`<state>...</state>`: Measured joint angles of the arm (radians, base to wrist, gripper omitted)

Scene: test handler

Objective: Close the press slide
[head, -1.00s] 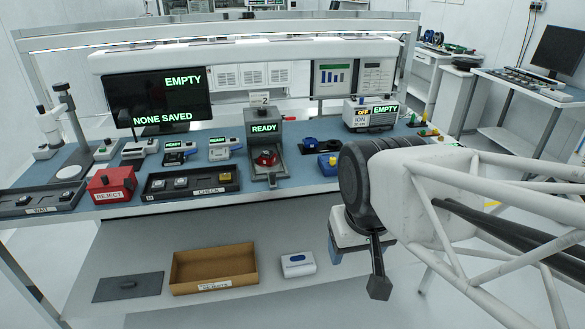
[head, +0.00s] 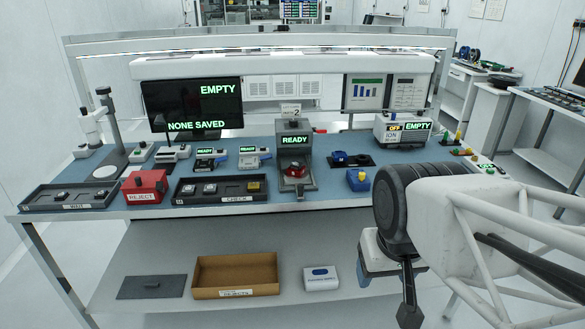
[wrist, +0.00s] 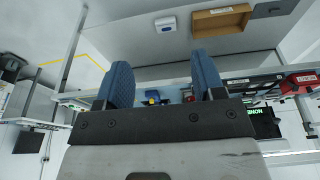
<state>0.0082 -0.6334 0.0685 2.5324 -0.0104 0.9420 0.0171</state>
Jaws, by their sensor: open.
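The grey press (head: 293,143) stands on the blue bench top under a "2" sign, and its screen reads READY. Its slide (head: 298,186) sticks out at the front toward the bench edge, with a red part (head: 294,170) on it. My gripper (head: 366,278) hangs in front of the bench, right of the press and below the bench top, touching nothing. In the wrist view its two blue fingers (wrist: 163,78) are spread wide with nothing held between them. The press is small and partly hidden by the gripper there.
A blue block with a yellow knob (head: 358,180) sits right of the slide. A check tray (head: 221,199), a red reject box (head: 145,187) and a wait tray (head: 69,206) line the front edge to the left. The lower shelf holds a cardboard box (head: 236,293) and a white case (head: 321,278).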

